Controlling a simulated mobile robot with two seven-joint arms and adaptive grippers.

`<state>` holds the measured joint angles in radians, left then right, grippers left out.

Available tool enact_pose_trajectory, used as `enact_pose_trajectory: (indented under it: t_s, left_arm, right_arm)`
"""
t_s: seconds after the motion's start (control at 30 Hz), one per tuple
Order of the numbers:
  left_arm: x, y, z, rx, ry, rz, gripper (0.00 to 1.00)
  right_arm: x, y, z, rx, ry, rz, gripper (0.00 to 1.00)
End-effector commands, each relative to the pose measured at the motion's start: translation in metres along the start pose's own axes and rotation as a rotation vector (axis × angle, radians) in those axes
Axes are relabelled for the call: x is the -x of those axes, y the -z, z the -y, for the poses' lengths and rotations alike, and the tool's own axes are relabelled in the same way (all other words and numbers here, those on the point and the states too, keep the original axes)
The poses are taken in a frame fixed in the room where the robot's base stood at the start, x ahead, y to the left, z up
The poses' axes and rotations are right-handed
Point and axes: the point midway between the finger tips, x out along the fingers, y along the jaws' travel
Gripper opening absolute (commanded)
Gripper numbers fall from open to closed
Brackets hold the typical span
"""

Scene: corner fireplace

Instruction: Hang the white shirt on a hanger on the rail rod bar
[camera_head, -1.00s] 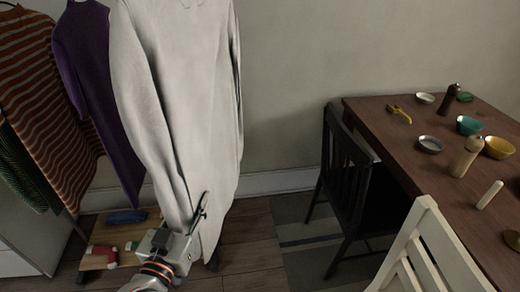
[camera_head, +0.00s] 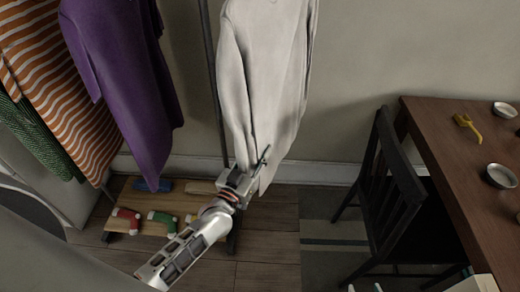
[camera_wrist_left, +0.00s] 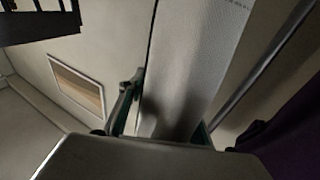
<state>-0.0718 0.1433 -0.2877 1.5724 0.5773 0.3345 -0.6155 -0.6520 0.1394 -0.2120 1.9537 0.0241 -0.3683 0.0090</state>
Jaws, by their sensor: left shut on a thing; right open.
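The white shirt (camera_head: 265,75) hangs upright in the head view; its collar, any hanger and the rail bar are above the picture. My left gripper (camera_head: 256,168) is at the shirt's lower left part, shut on it near a sleeve end and the hem. In the left wrist view the pale cloth (camera_wrist_left: 190,70) runs between the fingers of the left gripper (camera_wrist_left: 165,120). Of my right gripper (camera_head: 365,288), only what look like two separate fingertips show at the bottom edge of the head view, apart from the shirt.
A dark rack post (camera_head: 211,70) stands left of the shirt. A purple garment (camera_head: 125,80) and an orange-striped one (camera_head: 55,75) hang further left. Below is a low wooden shelf (camera_head: 120,195) with small items. A dark chair (camera_head: 385,180) and table (camera_head: 450,165) stand right.

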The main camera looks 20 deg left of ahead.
Motion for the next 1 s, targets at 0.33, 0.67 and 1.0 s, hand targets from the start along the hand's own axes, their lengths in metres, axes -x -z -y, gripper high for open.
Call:
enact_pose_trajectory:
  t_s: [0.33, 0.67, 1.0]
  left_arm:
    - [-0.019, -0.002, 0.009, 0.000, 0.000, -0.005, 0.01]
    - [-0.037, -0.006, 0.017, 0.000, 0.000, -0.003, 0.01]
    - [-0.057, -0.009, 0.026, 0.000, 0.001, -0.004, 0.01]
  right_arm:
    - [-0.005, -0.006, 0.002, -0.002, 0.001, -0.004, 0.42]
    - [-0.011, -0.017, 0.004, -0.002, 0.003, 0.001, 0.42]
    - [-0.016, -0.029, 0.004, 0.006, 0.001, 0.012, 0.42]
